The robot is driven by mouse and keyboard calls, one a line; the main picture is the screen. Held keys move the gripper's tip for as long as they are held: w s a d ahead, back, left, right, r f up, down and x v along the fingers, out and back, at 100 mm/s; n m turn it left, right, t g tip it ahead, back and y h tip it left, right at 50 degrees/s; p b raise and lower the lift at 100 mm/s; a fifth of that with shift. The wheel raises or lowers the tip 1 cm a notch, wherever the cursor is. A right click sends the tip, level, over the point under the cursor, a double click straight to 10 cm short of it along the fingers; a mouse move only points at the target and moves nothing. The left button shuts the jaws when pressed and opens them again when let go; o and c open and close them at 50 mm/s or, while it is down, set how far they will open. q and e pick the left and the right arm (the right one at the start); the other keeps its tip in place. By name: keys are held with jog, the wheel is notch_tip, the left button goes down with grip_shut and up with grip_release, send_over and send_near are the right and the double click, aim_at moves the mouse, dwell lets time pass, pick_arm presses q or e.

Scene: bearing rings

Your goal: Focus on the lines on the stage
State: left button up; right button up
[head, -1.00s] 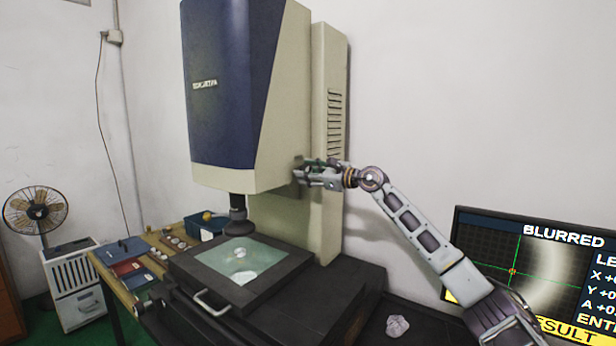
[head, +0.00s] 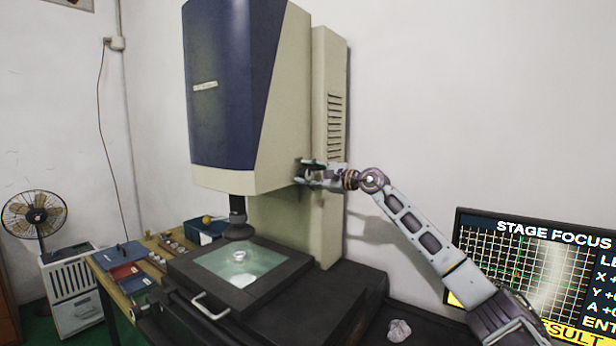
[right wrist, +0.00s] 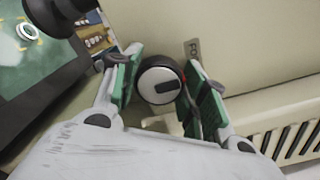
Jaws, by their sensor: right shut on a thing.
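The measuring machine (head: 232,90) has a blue and cream head above a glass stage (head: 215,262) in a dark frame. A small ring (head: 238,255) lies on the lit glass under the dark lens (head: 238,228). My right gripper (head: 304,172) is at the right side of the machine head. The monitor (head: 530,262) reads "STAGE FOCUS" and shows a white line grid with a bright blurry band. My left gripper is out of view.
A wooden side table (head: 165,250) at the left carries coloured trays and several small rings. A fan (head: 36,214) stands on a white cabinet behind it. Crumpled paper (head: 399,330) lies right of the machine. A vented column (right wrist: 290,120) is close beside the gripper.

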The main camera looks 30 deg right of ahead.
jog(key=o, duration=1)
jog(key=shift+o, duration=0.2)
jog(key=shift+s+d, duration=0.1)
jog(key=shift+s, duration=0.05)
jog(key=v, duration=0.9)
dwell(0.6)
jog(key=shift+v, duration=1.35)
